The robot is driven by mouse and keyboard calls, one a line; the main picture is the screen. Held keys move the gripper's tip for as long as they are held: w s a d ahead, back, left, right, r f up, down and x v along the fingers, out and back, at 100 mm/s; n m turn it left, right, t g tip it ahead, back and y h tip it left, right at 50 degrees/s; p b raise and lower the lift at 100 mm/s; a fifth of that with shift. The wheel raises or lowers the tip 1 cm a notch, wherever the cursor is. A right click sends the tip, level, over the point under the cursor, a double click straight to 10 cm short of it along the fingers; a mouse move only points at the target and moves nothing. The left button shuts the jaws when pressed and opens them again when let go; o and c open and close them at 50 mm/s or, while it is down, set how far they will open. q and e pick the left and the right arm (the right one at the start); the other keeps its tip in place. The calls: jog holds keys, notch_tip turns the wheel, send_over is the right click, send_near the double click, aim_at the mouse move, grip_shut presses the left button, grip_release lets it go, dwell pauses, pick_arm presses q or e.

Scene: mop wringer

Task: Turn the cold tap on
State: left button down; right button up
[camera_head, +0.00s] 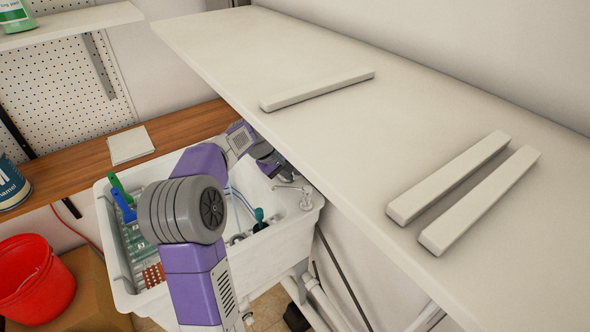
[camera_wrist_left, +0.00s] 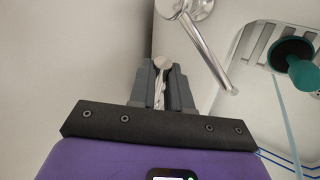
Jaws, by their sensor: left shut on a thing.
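My left arm reaches over the white sink (camera_head: 272,262), and its gripper (camera_head: 277,167) is at the sink's back edge, partly hidden by the arm and the shelf edge. In the left wrist view my left gripper (camera_wrist_left: 161,84) has its two grey fingers closed around a small silver tap handle with a round end (camera_wrist_left: 162,61). Whether it is the cold one I cannot tell. No running water shows. My right gripper is not in view.
A wide white shelf (camera_head: 330,48) with several pale bars overhangs the sink's right side. A teal-handled tool (camera_wrist_left: 296,69) stands in the basin. A red bucket (camera_head: 33,280) is at lower left.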

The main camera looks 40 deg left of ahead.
pick_arm(q)
jog(key=shift+s+a+m+h+p, duration=0.3)
jog(key=shift+m+h+p, duration=0.1)
jog(key=shift+m, duration=0.4)
jog(key=c, duration=1.1)
grip_release()
jog(key=shift+p+v, duration=0.8)
jog(key=shift+v, duration=3)
